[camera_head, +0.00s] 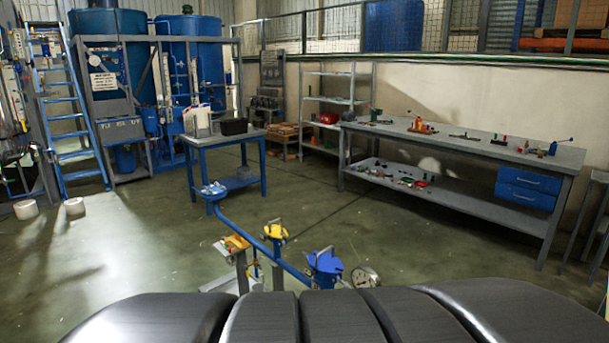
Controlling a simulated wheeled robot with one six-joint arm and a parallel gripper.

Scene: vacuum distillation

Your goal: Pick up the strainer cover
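I cannot pick out the strainer cover for certain. A blue pipe assembly (262,243) stands low in the middle foreground. Its far left end has a round blue flanged part (213,190) with a pale top, which may be the strainer. A yellow part (275,231) and a blue part (325,262) sit on top of nearer fittings. A round pressure gauge (364,277) is at its right. My gripper is not in view.
A long workbench (465,143) with small tools runs along the right wall. Blue tanks and a ladder (70,115) are at back left. Open floor (410,225) lies between.

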